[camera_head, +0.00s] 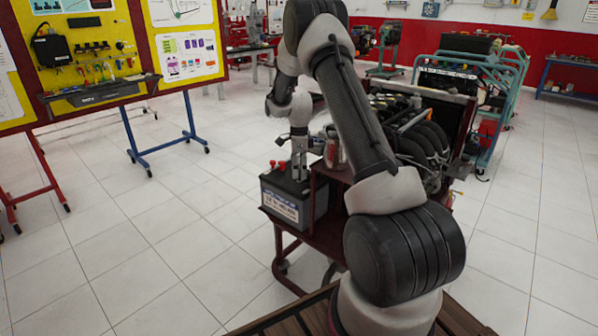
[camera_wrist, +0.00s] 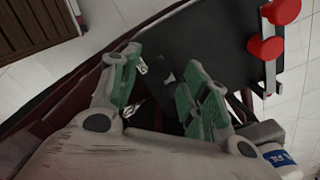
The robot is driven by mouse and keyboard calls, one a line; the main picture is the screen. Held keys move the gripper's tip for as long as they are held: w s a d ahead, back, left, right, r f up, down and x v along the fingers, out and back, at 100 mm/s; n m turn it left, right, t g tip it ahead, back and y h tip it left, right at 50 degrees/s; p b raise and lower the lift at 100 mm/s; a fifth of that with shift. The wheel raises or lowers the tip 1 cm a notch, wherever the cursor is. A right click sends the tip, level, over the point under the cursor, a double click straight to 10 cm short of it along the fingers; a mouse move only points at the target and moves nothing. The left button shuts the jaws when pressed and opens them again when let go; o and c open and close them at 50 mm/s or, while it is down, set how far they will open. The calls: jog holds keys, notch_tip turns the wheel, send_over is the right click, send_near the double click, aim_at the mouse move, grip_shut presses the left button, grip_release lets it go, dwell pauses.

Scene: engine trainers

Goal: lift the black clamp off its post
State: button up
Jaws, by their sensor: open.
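The battery (camera_head: 287,202) is a black box with a pale label on its front, standing on the dark red engine stand. In the wrist view its black top (camera_wrist: 215,45) fills the upper middle. My gripper (camera_wrist: 160,64) is open, pointing down at the battery's edge, with green pads on both fingers. A small dark piece with shiny metal bits (camera_wrist: 166,84), which looks like the black clamp, shows between the fingers. Its post cannot be made out, and I cannot tell whether the pads touch it. In the head view my gripper (camera_head: 299,172) is over the battery's right part.
A can (camera_head: 333,152) stands close beside the gripper. The engine (camera_head: 420,140) is behind my arm to the right. Tiled floor at left is clear, up to the yellow board (camera_head: 85,50).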

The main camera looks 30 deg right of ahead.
jog(key=shift+f, duration=0.65)
jog(key=shift+c, duration=0.3)
grip_shut()
